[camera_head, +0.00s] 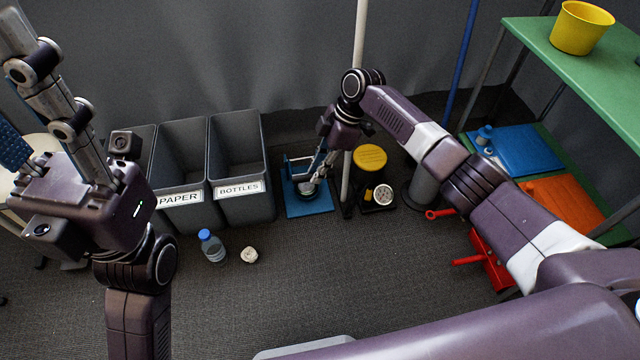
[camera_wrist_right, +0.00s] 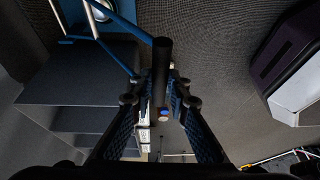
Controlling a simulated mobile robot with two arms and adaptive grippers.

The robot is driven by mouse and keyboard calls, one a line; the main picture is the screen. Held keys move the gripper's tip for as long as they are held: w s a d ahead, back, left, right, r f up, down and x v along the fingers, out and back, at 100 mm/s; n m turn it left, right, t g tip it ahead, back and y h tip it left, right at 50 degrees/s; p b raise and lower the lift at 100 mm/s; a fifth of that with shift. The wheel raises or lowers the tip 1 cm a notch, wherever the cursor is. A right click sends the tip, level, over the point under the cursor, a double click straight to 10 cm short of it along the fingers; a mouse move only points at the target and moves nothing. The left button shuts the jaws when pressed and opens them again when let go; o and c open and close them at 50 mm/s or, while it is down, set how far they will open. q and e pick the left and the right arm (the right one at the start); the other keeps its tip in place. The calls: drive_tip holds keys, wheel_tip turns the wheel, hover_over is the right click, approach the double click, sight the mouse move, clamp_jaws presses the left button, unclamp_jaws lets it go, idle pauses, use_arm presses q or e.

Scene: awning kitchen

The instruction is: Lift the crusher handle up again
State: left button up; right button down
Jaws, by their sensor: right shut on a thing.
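The can crusher stands on the floor right of the bottles bin, with a blue base (camera_head: 309,207) and blue frame (camera_head: 290,165). My right gripper (camera_head: 318,172) is at the crusher, partly hiding it. In the right wrist view, the gripper (camera_wrist_right: 163,100) is shut on the black crusher handle (camera_wrist_right: 162,62), which stands between the fingers. The blue frame (camera_wrist_right: 125,42) shows beyond it. A silvery round part (camera_wrist_right: 101,10) is at the top edge; I cannot tell what it is. My left gripper (camera_head: 45,125) is open and empty, raised at the left.
The paper bin (camera_head: 182,212) and bottles bin (camera_head: 238,205) stand left of the crusher. A green shelf (camera_head: 590,75) is farther right.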

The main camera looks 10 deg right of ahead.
drive_tip(key=shift+w+d+r, duration=0.15)
drive_tip(key=shift+w+r, duration=0.25)
drive_tip(key=shift+w, duration=0.4)
drive_tip(key=c, duration=1.8)
unclamp_jaws()
drive_tip(key=shift+w+f, duration=0.1)
drive_tip(key=shift+f, duration=0.15)
drive_tip(key=shift+c, duration=0.2)
drive_tip(key=shift+r, duration=0.1)
drive_tip(key=v, duration=1.2)
